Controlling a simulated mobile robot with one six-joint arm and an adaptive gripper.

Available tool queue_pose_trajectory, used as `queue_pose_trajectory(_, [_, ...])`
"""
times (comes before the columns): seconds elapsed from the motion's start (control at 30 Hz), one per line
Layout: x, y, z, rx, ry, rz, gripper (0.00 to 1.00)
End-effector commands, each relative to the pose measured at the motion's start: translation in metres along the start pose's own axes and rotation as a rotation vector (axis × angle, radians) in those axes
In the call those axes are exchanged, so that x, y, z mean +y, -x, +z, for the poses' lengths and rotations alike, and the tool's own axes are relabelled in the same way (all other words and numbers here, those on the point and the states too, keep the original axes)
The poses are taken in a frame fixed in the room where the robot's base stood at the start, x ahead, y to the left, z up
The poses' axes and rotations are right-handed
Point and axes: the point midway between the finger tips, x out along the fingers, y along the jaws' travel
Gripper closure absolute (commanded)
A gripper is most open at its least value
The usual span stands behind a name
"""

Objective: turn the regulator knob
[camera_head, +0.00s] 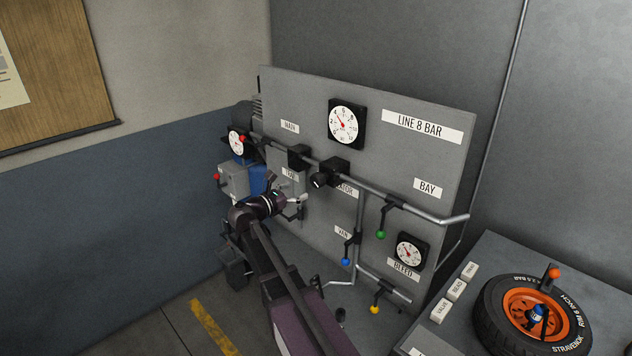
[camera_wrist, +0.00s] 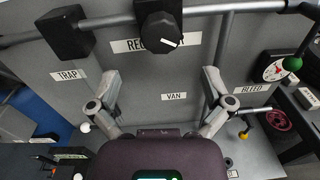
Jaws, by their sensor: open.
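The regulator knob (camera_head: 321,181) is a black round knob with a white pointer mark, on a black block on the pipe across the grey panel (camera_head: 385,158). In the wrist view the knob (camera_wrist: 161,33) is at the top centre, above the REGULATOR label (camera_wrist: 128,45), which it partly covers. My gripper (camera_head: 300,205) is in front of the panel, below and left of the knob. In the wrist view my gripper (camera_wrist: 161,85) has its two fingers spread wide, with nothing between them and apart from the knob.
Levers with a green ball (camera_head: 380,234), a blue ball (camera_head: 346,261) and a yellow ball (camera_head: 375,309) hang from the pipes. A large gauge (camera_head: 345,124) is above the pipe, a smaller gauge (camera_head: 409,252) at BLEED. A tyre (camera_head: 533,315) lies on a bench at right.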

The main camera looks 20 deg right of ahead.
Motion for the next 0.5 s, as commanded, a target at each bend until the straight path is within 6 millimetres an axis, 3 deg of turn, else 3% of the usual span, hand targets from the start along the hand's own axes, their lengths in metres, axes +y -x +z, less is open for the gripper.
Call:
queue_pose_trajectory(0.3, [0.001,-0.048,0.0,0.0,0.0,-0.001,0.0])
queue_pose_trajectory(0.5, [0.001,-0.07,0.0,0.0,0.0,0.0,0.0])
